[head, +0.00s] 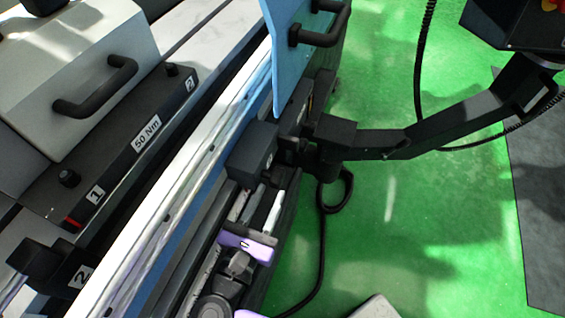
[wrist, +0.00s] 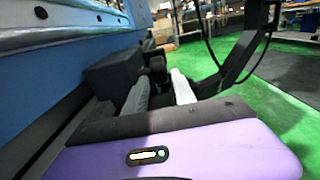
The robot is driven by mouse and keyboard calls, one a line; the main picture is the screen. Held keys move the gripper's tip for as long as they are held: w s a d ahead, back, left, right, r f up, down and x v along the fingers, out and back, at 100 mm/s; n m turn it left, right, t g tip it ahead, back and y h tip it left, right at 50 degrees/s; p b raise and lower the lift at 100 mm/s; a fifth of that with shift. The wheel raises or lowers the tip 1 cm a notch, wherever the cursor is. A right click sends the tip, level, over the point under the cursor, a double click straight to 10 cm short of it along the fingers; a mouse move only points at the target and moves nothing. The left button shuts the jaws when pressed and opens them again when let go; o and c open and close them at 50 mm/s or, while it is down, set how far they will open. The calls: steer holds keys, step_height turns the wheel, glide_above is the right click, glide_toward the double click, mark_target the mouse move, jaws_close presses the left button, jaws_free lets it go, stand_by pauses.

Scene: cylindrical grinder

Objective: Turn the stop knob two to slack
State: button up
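A black block with a white "2" label (head: 75,272) sits at the lower left of the head view. In the wrist view the fingers (wrist: 160,82) stand apart, with the block (wrist: 112,75) and a dark rounded part (wrist: 156,65) just beyond. Contact cannot be told.
A long pale rail (head: 190,160) runs diagonally along the blue machine. A blue panel with a black handle (head: 325,35) stands at the top. A black jointed bracket (head: 420,130) reaches right over the green floor (head: 400,220), which is mostly open. A cable hangs beside it.

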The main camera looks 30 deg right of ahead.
steer(key=p+x, duration=0.2)
steer(key=x, duration=0.7)
jaws_close()
